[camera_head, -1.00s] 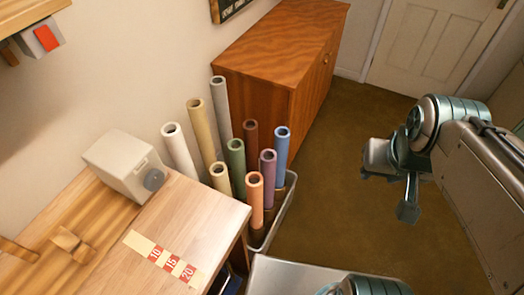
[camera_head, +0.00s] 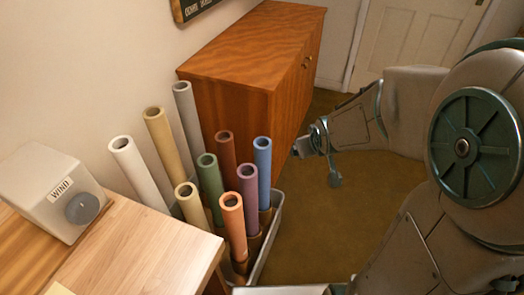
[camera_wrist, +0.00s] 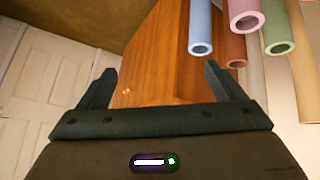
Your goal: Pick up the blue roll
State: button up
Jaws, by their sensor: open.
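The blue roll (camera_head: 263,168) stands upright at the right rear of a group of rolls in a grey bin (camera_head: 270,232). In the wrist view the blue roll (camera_wrist: 201,30) hangs into the top of the picture, its open end facing down in the image. My gripper (camera_head: 318,160) is to the right of the blue roll in the head view, apart from it. In the wrist view my gripper (camera_wrist: 158,82) has its two fingers spread wide with nothing between them. The blue roll is beyond the right finger. Its lower end is hidden in the bin.
A purple roll (camera_head: 247,190), an orange roll (camera_head: 232,222), a brown roll (camera_head: 226,150) and a green roll (camera_head: 210,180) stand close to the blue one. A wooden cabinet (camera_head: 240,85) is behind. A table (camera_head: 130,250) is at left. The floor (camera_head: 320,230) right of the bin is clear.

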jog(key=w+a+f+n+t+y+b, duration=0.1)
jog(key=w+f+b, duration=0.1)
jog(key=f+b, duration=0.35)
jog(key=w+a+f+t+y+b, duration=0.1)
jog(key=w+f+b, duration=0.15)
jog(key=f, duration=0.65)
jog(key=w+a+f+n+b, duration=0.1)
jog(key=w+f+b, duration=0.25)
jog(key=f, duration=0.45)
jog(key=t+y+b, duration=0.4)
jog(key=b, duration=0.8)
send_near(266, 185)
jog(key=shift+m, duration=0.3)
jog(key=x, duration=0.2)
jog(key=b+x, duration=0.1)
jog(key=x, duration=0.2)
jog(key=b+x, duration=0.1)
jog(key=x, duration=0.2)
jog(key=shift+w+r, duration=0.2)
jog(key=shift+r, duration=0.15)
jog(key=b+x, duration=0.1)
jog(key=x, duration=0.1)
jog(key=b+x, duration=0.1)
jog(key=x, duration=0.1)
jog(key=shift+a+f, duration=0.1)
jog(key=shift+f, duration=0.15)
jog(key=shift+w+a, duration=0.25)
jog(key=shift+w, duration=0.3)
jog(key=c, duration=1.2)
